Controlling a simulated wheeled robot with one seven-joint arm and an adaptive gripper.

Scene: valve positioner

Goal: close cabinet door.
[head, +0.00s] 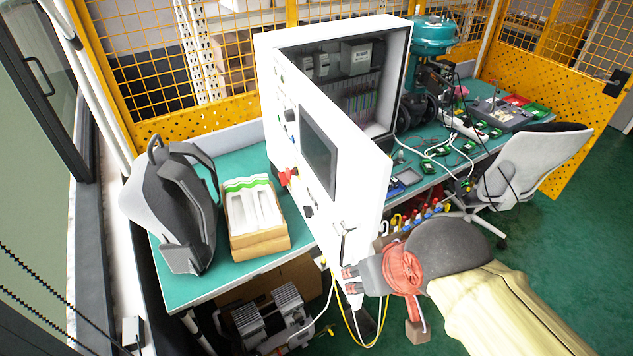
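The white control cabinet (268,42) stands on the green-topped bench against the mesh fence. Its door (350,190) is wide open, swung out toward me, with the inside of the cabinet showing. The door's outer face carries a dark screen (318,158), a red switch (288,176), and a small dark handle-like part (343,238) low near its free edge. My gripper (349,281) is at the door's lower free corner, pointing left. It overlaps the door in the picture; contact cannot be told. Its finger gap is too small to judge.
A grey backpack (178,205) and a cardboard box of white items (255,215) stand on the bench left of the door. Cables hang below the door. A teal valve actuator (430,36) and loose electronics lie right. An office chair (535,165) stands at right.

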